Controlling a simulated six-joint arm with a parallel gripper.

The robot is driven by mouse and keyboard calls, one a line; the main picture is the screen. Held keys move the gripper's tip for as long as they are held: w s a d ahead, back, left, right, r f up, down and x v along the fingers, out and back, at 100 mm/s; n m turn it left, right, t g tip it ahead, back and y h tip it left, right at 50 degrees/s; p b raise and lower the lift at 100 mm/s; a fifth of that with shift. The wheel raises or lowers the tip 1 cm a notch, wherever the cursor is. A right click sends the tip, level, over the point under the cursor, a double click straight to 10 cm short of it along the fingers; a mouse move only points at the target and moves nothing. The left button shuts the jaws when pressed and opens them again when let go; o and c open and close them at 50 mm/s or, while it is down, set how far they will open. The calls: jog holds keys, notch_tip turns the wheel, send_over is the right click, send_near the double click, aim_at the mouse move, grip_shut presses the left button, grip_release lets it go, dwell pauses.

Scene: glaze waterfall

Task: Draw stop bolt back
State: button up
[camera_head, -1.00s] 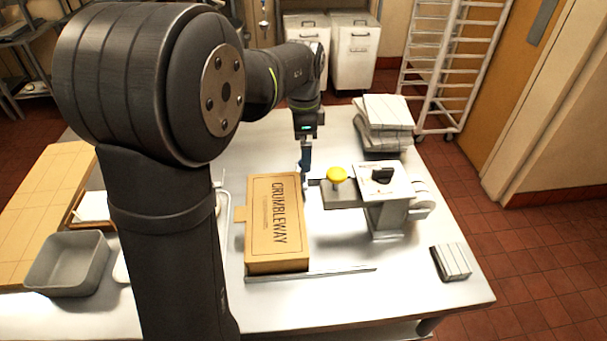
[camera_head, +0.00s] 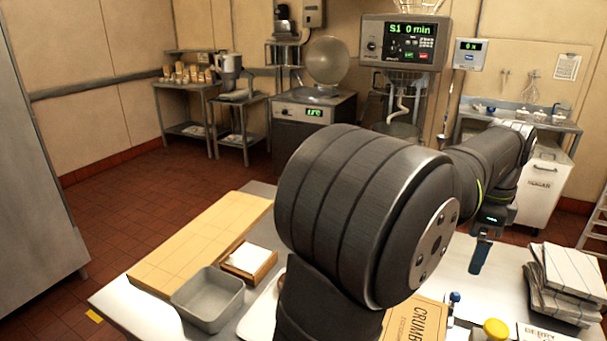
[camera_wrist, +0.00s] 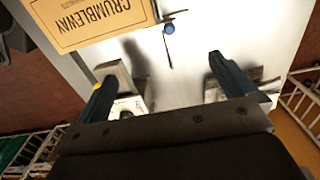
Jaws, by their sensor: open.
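A small blue knob (camera_head: 454,297) stands beside the far end of the CRUMBLEWAY box (camera_head: 412,322). In the wrist view the blue knob (camera_wrist: 169,28) sits by a thin dark rod; it looks like the stop bolt's handle, but I cannot tell for sure. My gripper (camera_head: 481,257) is above the table, to the right of the knob and apart from it. In the wrist view my gripper (camera_wrist: 165,85) is open and empty, with its two blue fingers spread wide. The knob lies beyond the fingertips, between their lines. The box (camera_wrist: 92,20) is at the upper left.
A yellow knob (camera_head: 495,328) and the light-coloured machine (camera_head: 540,335) are at the lower right, cut off. A pile of grey-white slabs (camera_head: 568,280) lies to the right. A grey tub (camera_head: 208,300) and a wooden board (camera_head: 205,240) are at the left.

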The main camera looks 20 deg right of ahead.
aim_at(457, 294)
jog(key=c, duration=1.2)
jog(key=f+n, duration=0.3)
jog(key=f, duration=0.2)
jog(key=w+d+f+n, duration=0.1)
jog(key=f+n, duration=0.2)
jog(key=f, duration=0.2)
jog(key=f+n, duration=0.3)
jog(key=f, duration=0.2)
jog(key=shift+w+d+f, duration=0.15)
jog(key=shift+d+f, duration=0.1)
jog(key=shift+f, duration=0.1)
jog(key=shift+c, duration=0.3)
